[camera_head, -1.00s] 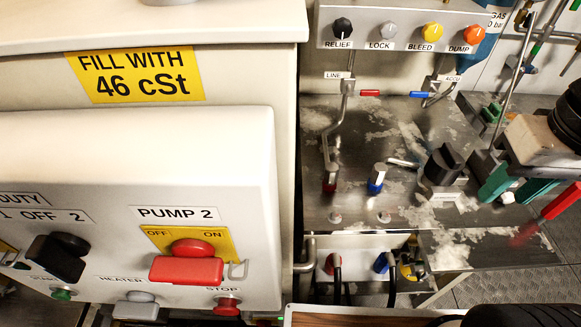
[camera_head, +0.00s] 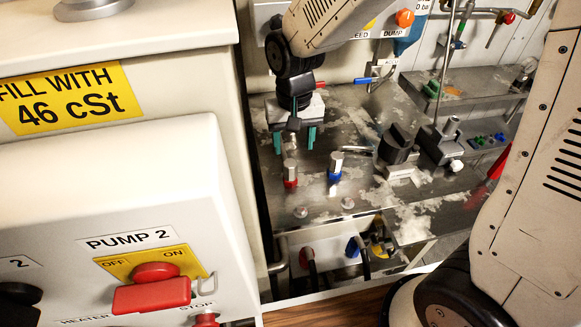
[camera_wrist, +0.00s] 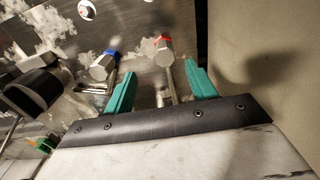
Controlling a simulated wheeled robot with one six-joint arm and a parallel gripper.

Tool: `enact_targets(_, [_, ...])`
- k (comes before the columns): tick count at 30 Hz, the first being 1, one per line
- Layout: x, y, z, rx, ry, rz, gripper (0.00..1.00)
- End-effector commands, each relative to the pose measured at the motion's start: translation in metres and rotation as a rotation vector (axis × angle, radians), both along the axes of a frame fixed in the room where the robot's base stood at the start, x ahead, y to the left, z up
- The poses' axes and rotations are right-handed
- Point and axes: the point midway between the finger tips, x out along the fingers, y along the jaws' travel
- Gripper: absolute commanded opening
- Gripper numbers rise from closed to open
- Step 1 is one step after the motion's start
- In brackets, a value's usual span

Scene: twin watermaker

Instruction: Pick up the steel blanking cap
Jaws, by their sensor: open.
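Two steel hex-topped fittings stand on the metal bench, one with a red ring (camera_head: 290,172) and one with a blue ring (camera_head: 335,165). I cannot tell which of these, if either, is the steel blanking cap. My gripper (camera_head: 295,143) points down, open, with teal fingers above and behind the red-ringed fitting. The blue-ringed fitting (camera_wrist: 103,66) lies left of the left finger. A thin steel pipe shows between the fingers. Nothing is held.
A black knob (camera_head: 397,145) stands right of the fittings. A white cabinet with a red PUMP 2 switch (camera_head: 152,290) rises close on the left. Thin pipes (camera_head: 447,65) stand at the back right. Bolts (camera_head: 301,212) dot the bench front.

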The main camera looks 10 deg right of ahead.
Motion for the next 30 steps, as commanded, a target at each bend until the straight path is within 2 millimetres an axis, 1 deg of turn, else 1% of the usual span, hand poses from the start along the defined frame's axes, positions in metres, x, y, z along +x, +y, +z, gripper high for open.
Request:
enact_targets(1, [0.002, 0.004, -0.006, -0.001, 0.003, 0.001, 0.56])
enact_targets(4, [0.004, 0.007, -0.016, -0.002, 0.005, -0.001, 0.56])
enact_targets(11, [0.004, 0.006, -0.042, -0.002, 0.006, -0.002, 0.56])
enact_targets(19, [0.006, 0.006, -0.080, -0.002, 0.006, -0.002, 0.56])
enact_targets(22, [0.006, 0.006, -0.087, -0.002, 0.005, -0.002, 0.56])
enact_targets(29, [0.006, 0.006, -0.088, -0.001, 0.003, -0.002, 0.56])
enact_targets(30, [0.006, 0.006, -0.087, -0.001, 0.003, -0.002, 0.45])
